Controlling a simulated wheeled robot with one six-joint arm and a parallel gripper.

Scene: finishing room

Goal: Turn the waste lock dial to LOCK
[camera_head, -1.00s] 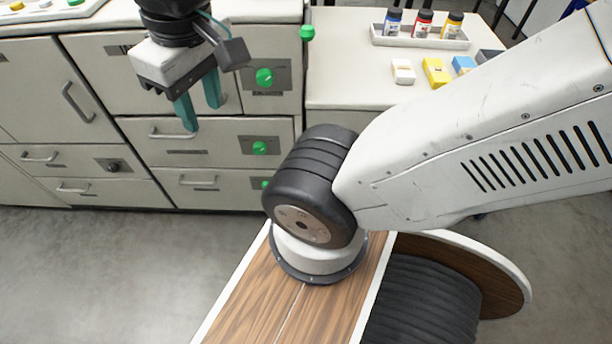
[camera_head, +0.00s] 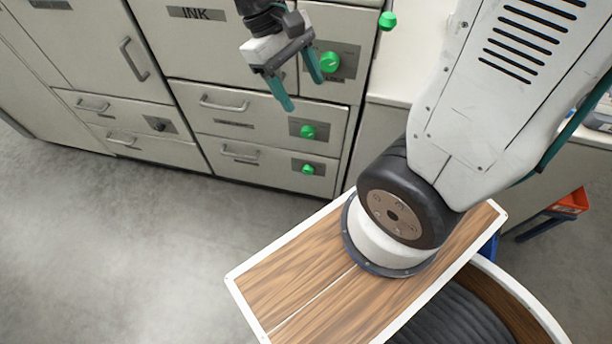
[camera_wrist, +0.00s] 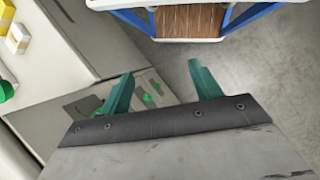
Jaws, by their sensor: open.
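Several lock dials show on the cabinets, and I cannot read which is labelled waste. A dark dial (camera_head: 158,124) sits on a grey plate on the left drawers. Green dials sit on the INK cabinet (camera_head: 329,62), the upper right drawer (camera_head: 308,132) and the lower right drawer (camera_head: 308,169). Two small green dials (camera_wrist: 148,99) show past the fingers in the wrist view. My gripper (camera_head: 300,94) is open and empty, with teal fingers pointing down, in front of the INK cabinet. In the wrist view its fingers (camera_wrist: 160,72) are apart with nothing between them.
Drawer handles (camera_head: 232,104) stick out from the cabinet fronts. Another green knob (camera_head: 388,20) is at the counter's edge. Grey floor (camera_head: 120,240) is open in front of the cabinets. An orange and blue object (camera_head: 568,205) stands at the right.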

